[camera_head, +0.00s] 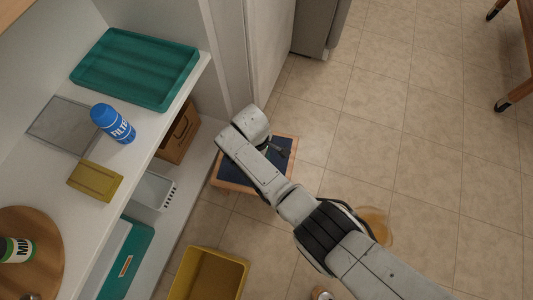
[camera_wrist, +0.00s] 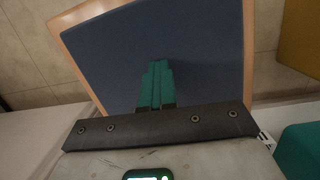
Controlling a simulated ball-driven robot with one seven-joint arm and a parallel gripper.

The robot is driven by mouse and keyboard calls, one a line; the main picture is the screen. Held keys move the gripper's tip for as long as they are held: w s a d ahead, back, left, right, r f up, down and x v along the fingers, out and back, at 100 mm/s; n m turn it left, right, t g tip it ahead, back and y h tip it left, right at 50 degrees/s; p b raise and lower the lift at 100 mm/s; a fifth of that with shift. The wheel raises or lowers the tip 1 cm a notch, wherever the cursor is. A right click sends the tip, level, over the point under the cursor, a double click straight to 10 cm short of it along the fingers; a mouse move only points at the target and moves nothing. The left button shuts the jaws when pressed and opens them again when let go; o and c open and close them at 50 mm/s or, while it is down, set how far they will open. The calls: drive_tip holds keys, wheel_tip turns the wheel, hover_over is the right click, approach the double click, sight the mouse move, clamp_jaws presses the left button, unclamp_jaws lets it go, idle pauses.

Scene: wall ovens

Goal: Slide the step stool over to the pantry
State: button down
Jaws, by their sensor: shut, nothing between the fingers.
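The step stool (camera_head: 231,177) has a dark blue top and a light wood rim. It stands on the tiled floor beside the open shelves, partly hidden under my arm in the head view. Its blue top (camera_wrist: 205,50) fills much of the wrist view. My gripper (camera_head: 281,151) is over the stool; in the wrist view its green fingers (camera_wrist: 157,68) are together, in front of the top, with nothing between them. I cannot tell whether they touch it. The open shelving (camera_head: 172,135) at the left, seemingly the pantry, holds several items.
A yellow bin (camera_head: 208,275) stands on the floor below the stool in the picture. An amber round object (camera_head: 378,226) lies right of my arm. Floor between is clear.

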drive_tip(key=shift+s+a+r+p, duration=0.25)
drive_tip(key=shift+r+p, duration=0.15)
drive_tip(key=shift+r, duration=0.2)
wheel_tip(320, 180, up, 9)
drive_tip(key=w+a+p, duration=0.1)
drive_tip(key=p, duration=0.4)
drive_tip(key=shift+a+r, duration=0.15)
drive_tip(key=shift+r, duration=0.05)
drive_tip(key=s+d+r+m+y, duration=0.15)
drive_tip(key=s+d+m, duration=0.55)
drive_tip(key=s+d, duration=0.7)
drive_tip(key=s+d+r+m+t, duration=0.2)
drive_tip(key=s+d+r+m, duration=0.6)
drive_tip(key=s+d, duration=0.55)
wheel_tip(320, 180, up, 29)
drive_tip(key=w+n+p, duration=0.1)
drive_tip(key=p, duration=2.6)
drive_tip(key=shift+d+f, duration=0.15)
drive_tip(key=shift+d, duration=0.25)
